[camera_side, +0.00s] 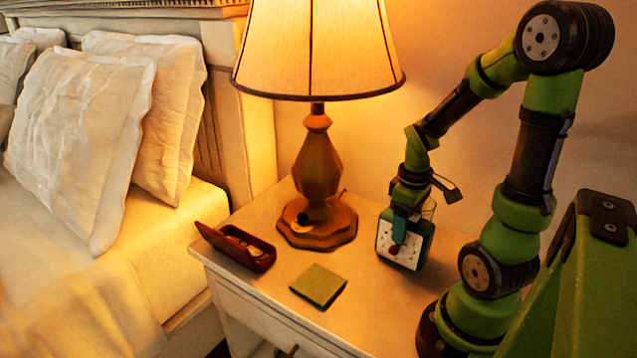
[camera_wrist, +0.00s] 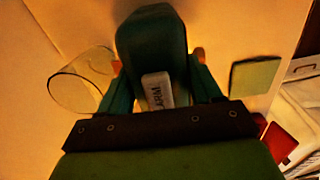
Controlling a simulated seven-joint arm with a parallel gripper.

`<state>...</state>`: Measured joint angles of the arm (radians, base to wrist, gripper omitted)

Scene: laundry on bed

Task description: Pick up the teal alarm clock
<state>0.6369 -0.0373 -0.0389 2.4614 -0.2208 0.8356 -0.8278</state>
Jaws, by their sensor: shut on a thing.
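The teal alarm clock (camera_side: 399,244) has a white square face and stands near the right side of the nightstand, beside the lamp. My gripper (camera_wrist: 158,62) is shut on the clock. In the side view I cannot tell whether the clock's base touches the nightstand.
A lamp (camera_side: 318,178) stands left of the clock. A green square pad (camera_side: 318,286) and an open red-brown case (camera_side: 240,246) lie on the nightstand (camera_side: 378,325). A clear glass (camera_wrist: 83,80) is close to the clock. The bed (camera_side: 125,265) is at the left.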

